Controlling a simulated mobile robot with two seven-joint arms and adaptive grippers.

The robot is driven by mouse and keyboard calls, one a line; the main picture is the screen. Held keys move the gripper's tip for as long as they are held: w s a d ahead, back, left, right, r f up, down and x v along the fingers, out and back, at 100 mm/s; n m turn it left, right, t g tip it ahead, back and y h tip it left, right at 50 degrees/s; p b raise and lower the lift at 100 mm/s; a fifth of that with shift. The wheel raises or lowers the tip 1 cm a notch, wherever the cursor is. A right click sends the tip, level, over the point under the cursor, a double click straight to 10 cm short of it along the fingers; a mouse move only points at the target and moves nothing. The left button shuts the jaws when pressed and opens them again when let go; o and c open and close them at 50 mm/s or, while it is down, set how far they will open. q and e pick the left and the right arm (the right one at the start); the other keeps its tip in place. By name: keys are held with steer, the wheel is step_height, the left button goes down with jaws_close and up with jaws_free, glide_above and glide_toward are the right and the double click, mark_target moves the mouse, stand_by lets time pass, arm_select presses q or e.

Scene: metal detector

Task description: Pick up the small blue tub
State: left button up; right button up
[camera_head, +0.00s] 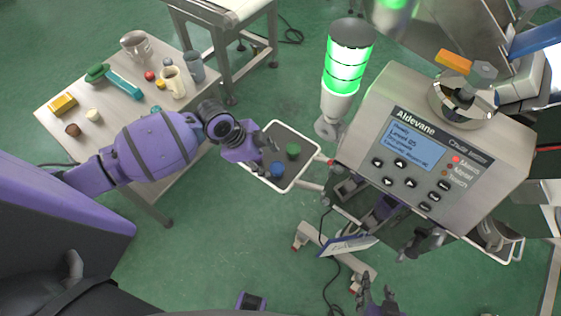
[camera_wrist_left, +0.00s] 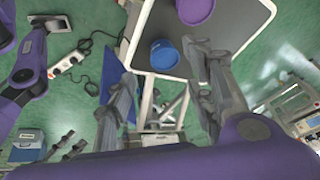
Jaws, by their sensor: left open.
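The small blue tub (camera_head: 277,169) stands on a pale tray (camera_head: 301,136), near the tray's lower left edge. It also shows in the left wrist view (camera_wrist_left: 164,54), round and beyond my fingertips. My left gripper (camera_head: 266,156) is open and empty, just above and left of the blue tub. In the left wrist view its two fingers (camera_wrist_left: 162,72) stand apart, with the tub in line with the gap and not gripped. My right gripper (camera_head: 377,288) is at the bottom of the head view, with its fingers apart and nothing visible between them.
A green tub (camera_head: 293,151) stands on the tray behind the blue one. A purple tub (camera_wrist_left: 195,9) shows near the blue one in the wrist view. The metal detector (camera_head: 405,150) stands right of the tray. A table (camera_head: 125,115) with cups and small items is at left.

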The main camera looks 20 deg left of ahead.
mark_target(276, 169)
arm_select(q)
steer(key=x, duration=0.2)
steer(key=shift+s+f, duration=0.15)
steer(key=shift+f, duration=0.2)
steer(key=x, duration=0.3)
steer(key=shift+w+d+f, duration=0.2)
steer(key=shift+w+d, duration=0.2)
steer(key=shift+d+f, duration=0.1)
steer(key=shift+f, duration=0.35)
steer(key=shift+w, duration=0.1)
arm_select(e)
steer(key=shift+s+a+f, duration=0.1)
steer(key=shift+s+a, duration=0.1)
steer(key=shift+s, duration=0.3)
arm_select(q)
steer(key=c, duration=1)
